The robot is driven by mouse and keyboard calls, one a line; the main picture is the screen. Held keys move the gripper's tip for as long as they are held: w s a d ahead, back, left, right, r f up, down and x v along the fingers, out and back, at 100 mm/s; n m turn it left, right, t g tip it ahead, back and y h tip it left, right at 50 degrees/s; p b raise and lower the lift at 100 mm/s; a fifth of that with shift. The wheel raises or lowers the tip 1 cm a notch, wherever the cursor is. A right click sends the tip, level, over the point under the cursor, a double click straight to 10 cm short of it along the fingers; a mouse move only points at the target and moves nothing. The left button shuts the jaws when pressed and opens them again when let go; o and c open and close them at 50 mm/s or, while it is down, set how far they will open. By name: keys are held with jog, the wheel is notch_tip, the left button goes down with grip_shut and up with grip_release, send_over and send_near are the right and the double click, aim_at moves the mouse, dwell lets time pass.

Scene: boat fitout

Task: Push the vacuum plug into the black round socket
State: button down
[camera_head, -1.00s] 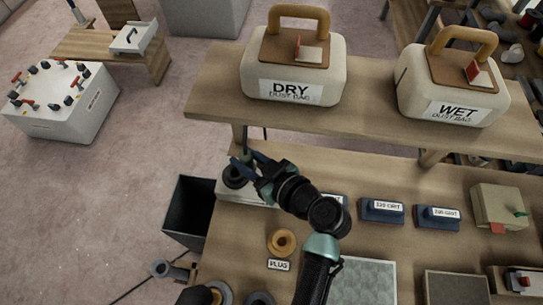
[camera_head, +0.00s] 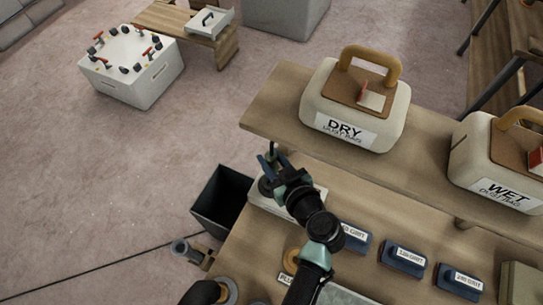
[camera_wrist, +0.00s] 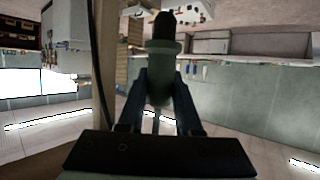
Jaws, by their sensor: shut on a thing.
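My gripper (camera_head: 273,163) is over the back left corner of the workbench, its blue fingers pointing away from my body. In the wrist view, my gripper (camera_wrist: 160,90) is shut on the vacuum plug (camera_wrist: 158,58), a grey-green piece with a collar and a black end pointing away from the palm. In the head view the plug is small and mostly hidden by the fingers. The black round socket (camera_head: 264,188) sits on a pale block (camera_head: 262,203), just below and left of my gripper and partly covered by it. I cannot tell whether plug and socket touch.
A raised shelf (camera_head: 280,105) carries the DRY dust bag (camera_head: 352,105) and the WET dust bag (camera_head: 495,160) behind my arm. Several blue grit blocks (camera_head: 405,257) lie to the right. A dark open bin (camera_head: 222,203) stands left of the bench.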

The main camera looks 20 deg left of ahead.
aim_at(274, 170)
jog(key=shift+f+b, duration=1)
jog(key=shift+f, duration=0.65)
jog(key=shift+r, duration=0.15)
jog(key=shift+b, duration=0.8)
dwell(0.5)
jog(key=shift+f+b, duration=2.05)
jog(key=shift+b, duration=0.25)
jog(key=shift+s+f+b, duration=0.25)
jog(key=shift+f+b, duration=0.2)
jog(key=shift+f, duration=0.1)
jog(key=c, duration=0.9)
grip_release()
jog(key=o, duration=0.4)
jog(key=shift+w, duration=0.25)
jog(key=shift+r, duration=0.15)
jog(key=shift+s, duration=0.1)
